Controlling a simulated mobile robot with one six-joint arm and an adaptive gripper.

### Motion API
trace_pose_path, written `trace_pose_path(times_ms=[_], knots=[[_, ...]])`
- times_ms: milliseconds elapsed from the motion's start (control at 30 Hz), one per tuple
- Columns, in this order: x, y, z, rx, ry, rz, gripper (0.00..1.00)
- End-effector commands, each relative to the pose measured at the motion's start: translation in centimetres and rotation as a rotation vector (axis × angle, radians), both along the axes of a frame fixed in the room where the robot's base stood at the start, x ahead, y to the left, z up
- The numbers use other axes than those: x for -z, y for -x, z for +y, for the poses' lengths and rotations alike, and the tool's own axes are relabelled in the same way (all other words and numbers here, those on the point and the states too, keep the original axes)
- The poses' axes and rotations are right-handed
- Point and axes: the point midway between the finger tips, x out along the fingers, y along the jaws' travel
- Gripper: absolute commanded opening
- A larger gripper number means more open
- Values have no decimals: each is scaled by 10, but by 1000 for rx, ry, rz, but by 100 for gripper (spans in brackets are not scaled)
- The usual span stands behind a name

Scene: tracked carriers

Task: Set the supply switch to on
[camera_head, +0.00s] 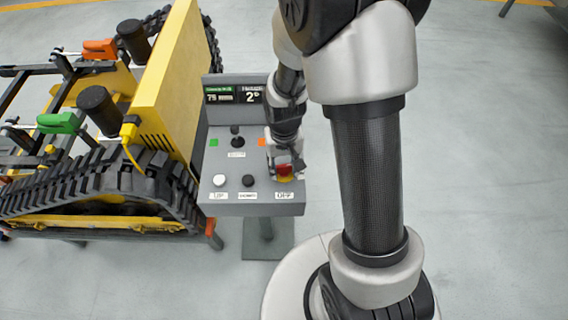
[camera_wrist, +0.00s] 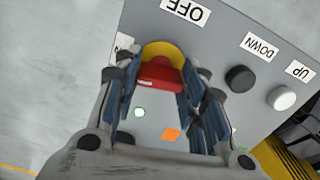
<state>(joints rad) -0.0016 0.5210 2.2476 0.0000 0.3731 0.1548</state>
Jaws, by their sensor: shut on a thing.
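The supply switch is a red handle (camera_head: 285,170) on a yellow disc (camera_head: 285,179) at the right of the grey control panel (camera_head: 251,209), above a label reading OFF (camera_head: 284,195). In the wrist view the red handle (camera_wrist: 160,74), the yellow disc (camera_wrist: 165,50) and the OFF label (camera_wrist: 186,11) appear upside down. My gripper (camera_head: 285,162) reaches down onto the handle from above. In the wrist view its fingers (camera_wrist: 160,82) stand on both sides of the handle and are shut on it. The fingers hide part of the disc's edges.
A white button (camera_head: 220,180) and a black button (camera_head: 248,180) sit left of the switch. A black knob (camera_head: 237,130) and a display (camera_head: 233,95) are further back. A yellow tracked carrier (camera_head: 166,85) stands close at left.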

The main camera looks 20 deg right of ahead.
Motion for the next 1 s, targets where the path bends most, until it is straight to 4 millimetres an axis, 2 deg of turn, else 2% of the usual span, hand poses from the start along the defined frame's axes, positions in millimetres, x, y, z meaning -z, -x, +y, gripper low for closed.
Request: trace_pose_path(times_ms=[333,867,900,1000], knots=[[0,-1,0,139,0,-2,14],[0,-1,0,162,0,-2,14],[0,-1,0,162,0,-2,39],[0,-1,0,162,0,-2,46]])
